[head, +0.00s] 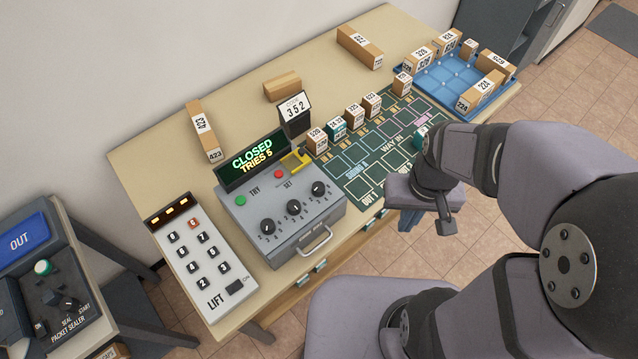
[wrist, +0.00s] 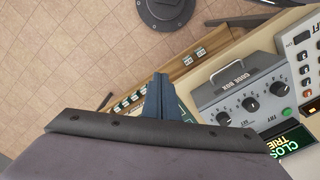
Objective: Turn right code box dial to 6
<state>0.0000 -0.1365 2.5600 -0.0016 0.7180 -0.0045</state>
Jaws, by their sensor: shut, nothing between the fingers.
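The grey code box (head: 283,225) stands on the table with three black dials in a row. Its right dial (head: 318,188) is nearest the green board; where its pointer stands is too small to tell. The middle dial (head: 293,207) and left dial (head: 268,227) are beside it. In the wrist view the box is turned about, so the right dial (wrist: 223,117) shows leftmost. My gripper (head: 408,222) is shut and empty, right of the box by the table's front edge, apart from the dial. Its blue-grey fingers (wrist: 160,92) point left of the box in the wrist view.
A display (head: 252,158) reads CLOSED, TRIES 5. The LIFT keypad (head: 202,262) is left of the box. A handle (head: 316,241) juts from its front. Numbered parcels stand on the green board (head: 360,172) and blue tray (head: 440,92).

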